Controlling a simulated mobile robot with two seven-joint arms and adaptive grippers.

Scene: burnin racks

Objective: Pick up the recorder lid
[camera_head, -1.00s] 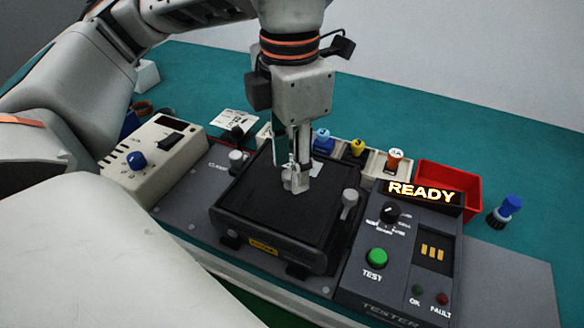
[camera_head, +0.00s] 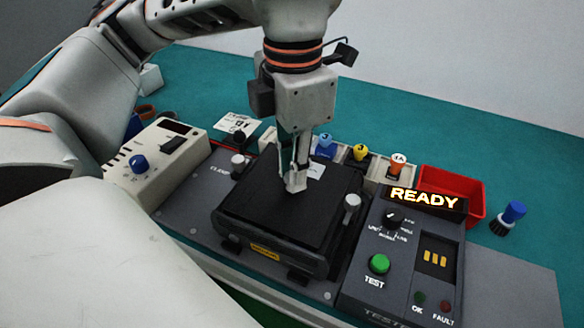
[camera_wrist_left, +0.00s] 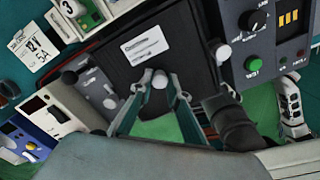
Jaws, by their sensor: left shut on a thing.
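The recorder is a black box on the grey fixture plate. Its flat black lid (camera_head: 262,205) lies on top and carries a white label, which also shows in the left wrist view (camera_wrist_left: 146,44). A small pale knob (camera_wrist_left: 160,79) stands on the lid. My left gripper (camera_head: 296,184) points down over the middle of the lid and is shut on the knob. In the left wrist view its two fingers (camera_wrist_left: 159,86) sit on either side of the knob. My right gripper is not seen.
Clamp knobs stand left (camera_head: 238,162) and right (camera_head: 351,202) of the recorder. A tester (camera_head: 402,262) reading READY is close on the right. A beige control box (camera_head: 150,165) stands at left. Behind are coloured plugs (camera_head: 360,152) and a red bin (camera_head: 450,185).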

